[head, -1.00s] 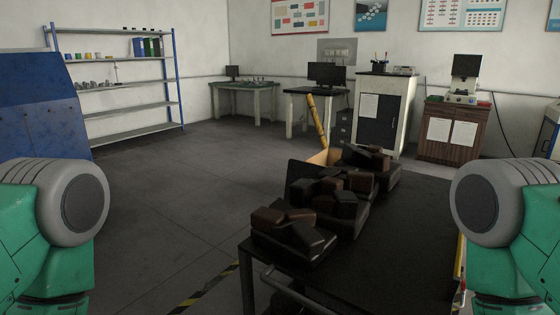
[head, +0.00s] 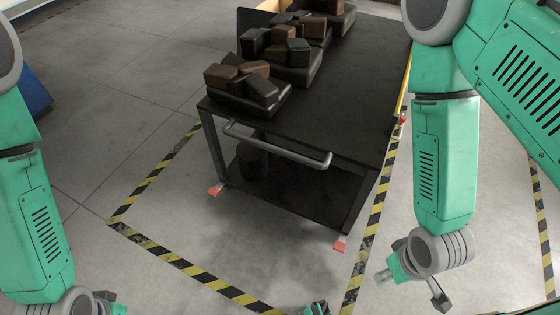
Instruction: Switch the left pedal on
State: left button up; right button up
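The left pedal (head: 215,190) is a small red tab low at the front left leg of the black cart in the head view. A second red pedal (head: 340,244) is at the cart's front right leg. I cannot tell either pedal's on or off state from here. My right gripper (head: 411,290) hangs low to the right of the cart, its fingers spread and empty, apart from both pedals. My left gripper (head: 95,304) is at the bottom left, mostly cut off by the picture's edge, far from the left pedal.
The black cart (head: 350,100) carries trays of dark and brown blocks (head: 250,85) and has a grey front handle (head: 275,145). Yellow-black floor tape (head: 160,250) borders it. A dark round object (head: 252,160) stands on the lower shelf. Floor left of the cart is clear.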

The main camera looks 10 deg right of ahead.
aim_at(215, 191)
jog(key=i+j+z, duration=1.05)
jog(key=j, duration=0.3)
jog(key=k+l, duration=0.05)
jog(key=k, duration=0.05)
